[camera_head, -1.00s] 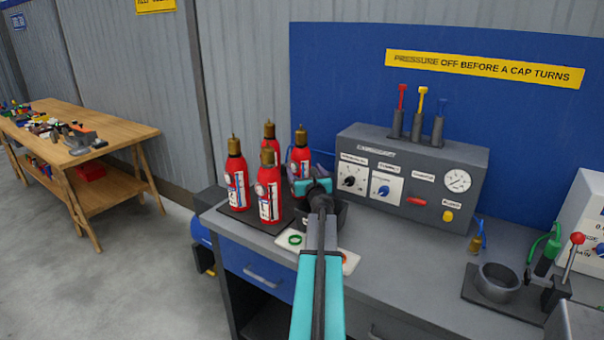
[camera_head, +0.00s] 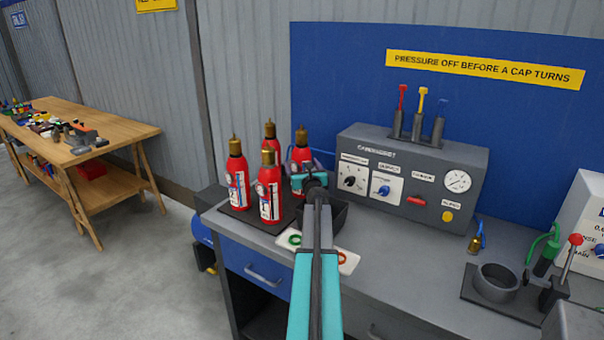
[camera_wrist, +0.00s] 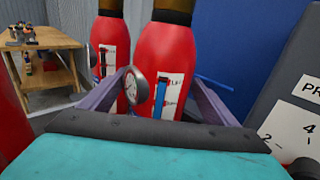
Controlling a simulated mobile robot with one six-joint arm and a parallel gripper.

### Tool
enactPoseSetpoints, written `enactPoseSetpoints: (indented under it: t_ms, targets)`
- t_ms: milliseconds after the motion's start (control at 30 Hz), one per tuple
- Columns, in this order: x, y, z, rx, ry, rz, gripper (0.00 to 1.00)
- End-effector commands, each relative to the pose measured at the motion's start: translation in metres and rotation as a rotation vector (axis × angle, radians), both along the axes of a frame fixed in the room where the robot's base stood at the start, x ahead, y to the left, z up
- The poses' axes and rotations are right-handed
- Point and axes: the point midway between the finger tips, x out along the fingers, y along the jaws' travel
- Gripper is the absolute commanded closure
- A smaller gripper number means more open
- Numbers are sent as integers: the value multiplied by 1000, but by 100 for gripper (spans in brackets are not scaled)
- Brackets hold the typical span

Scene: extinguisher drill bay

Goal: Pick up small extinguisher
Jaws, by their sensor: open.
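Several small red extinguishers with brass tops stand upright on a dark mat (camera_head: 258,219) at the bench's left end. In the head view one is front centre (camera_head: 269,193), one left (camera_head: 237,180), one at the back (camera_head: 270,136) and one right (camera_head: 301,150), partly hidden by my gripper (camera_head: 305,180). In the wrist view my gripper (camera_wrist: 160,95) is open, its purple fingers spread. A red extinguisher with a round gauge and white label (camera_wrist: 172,75) stands between or just beyond them; another (camera_wrist: 108,60) is to its left. Contact is not visible.
A grey control panel (camera_head: 400,205) with gauge and knobs stands right of the extinguishers. A dark tray (camera_head: 335,216) and a white card with coloured rings (camera_head: 347,262) lie near my arm. A grey cup (camera_head: 498,281) is at right. A wooden table (camera_head: 130,130) stands left.

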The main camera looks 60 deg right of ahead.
Motion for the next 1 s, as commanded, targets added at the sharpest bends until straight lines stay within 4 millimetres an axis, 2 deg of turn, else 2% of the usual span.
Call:
enactPoseSetpoints:
  t_ms: [200,233,700,733,1000]
  targets:
    - [-1,0,0,0,0,0,18]
    - [-1,0,0,0,0,-1,21]
    - [-2,-2,0,1,-1,-3,100]
    - [-1,-1,4,-2,-5,-1,100]
    - [-1,-1,4,-2,-4,-1,100]
